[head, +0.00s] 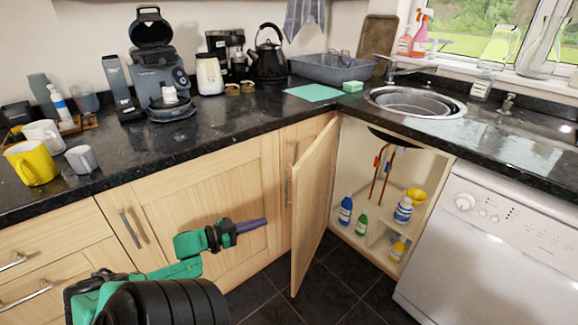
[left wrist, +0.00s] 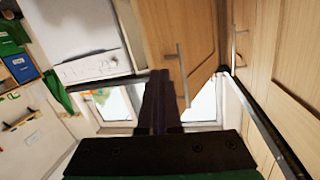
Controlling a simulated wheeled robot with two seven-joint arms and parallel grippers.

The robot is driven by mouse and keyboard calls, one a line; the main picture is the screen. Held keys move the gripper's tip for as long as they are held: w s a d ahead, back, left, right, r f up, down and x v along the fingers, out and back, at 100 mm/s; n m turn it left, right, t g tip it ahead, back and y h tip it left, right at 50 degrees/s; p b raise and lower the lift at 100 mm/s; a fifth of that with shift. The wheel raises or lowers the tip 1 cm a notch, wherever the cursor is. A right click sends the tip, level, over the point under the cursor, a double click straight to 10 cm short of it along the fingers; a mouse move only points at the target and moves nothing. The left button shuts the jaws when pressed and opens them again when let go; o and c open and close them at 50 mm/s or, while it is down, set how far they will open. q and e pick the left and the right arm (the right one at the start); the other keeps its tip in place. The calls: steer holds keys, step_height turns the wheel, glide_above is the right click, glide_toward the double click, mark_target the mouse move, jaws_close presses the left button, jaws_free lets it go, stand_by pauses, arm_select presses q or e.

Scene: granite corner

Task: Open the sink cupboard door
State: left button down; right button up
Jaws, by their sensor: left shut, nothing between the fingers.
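The sink cupboard door (head: 314,205) is a light wood panel that stands wide open, swung out from the left side of the cupboard opening. Its inner face shows in the head view. A metal bar handle (head: 287,190) shows at its outer side. My left gripper (head: 262,224) is shut and empty, to the left of the door's free edge and apart from it in the picture. In the left wrist view its dark fingers (left wrist: 160,82) are together, near a wooden door with a bar handle (left wrist: 183,75). My right gripper is not in view.
The open sink cupboard (head: 370,230) holds pipes and several bottles. A white dishwasher (head: 490,245) stands to its right. Closed wooden cupboards (head: 205,185) with handles run along the left under the dark worktop (head: 230,125). Dark floor tiles (head: 335,285) are clear below the door.

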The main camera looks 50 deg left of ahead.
arm_select(q)
steer(key=w+d+f+m+y+b, duration=0.1)
steer(key=w+d+f+m+b, duration=0.2)
steer(key=w+d+f+b, duration=0.45)
steer(key=w+d+f+m+y+b, duration=0.2)
steer(key=w+d+f+m, duration=0.15)
steer(key=d, duration=0.65)
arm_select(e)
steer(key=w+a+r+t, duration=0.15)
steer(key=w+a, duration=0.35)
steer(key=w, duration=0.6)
arm_select(q)
step_height(320, 180, up, 13)
steer(key=s+a+g+y+b, duration=0.25)
steer(key=y+b, duration=0.45)
steer(key=y, duration=0.4)
steer(key=w+a, duration=0.6)
steer(key=a, duration=0.3)
steer(key=shift+f+p, duration=0.15)
steer(key=shift+p, duration=0.2)
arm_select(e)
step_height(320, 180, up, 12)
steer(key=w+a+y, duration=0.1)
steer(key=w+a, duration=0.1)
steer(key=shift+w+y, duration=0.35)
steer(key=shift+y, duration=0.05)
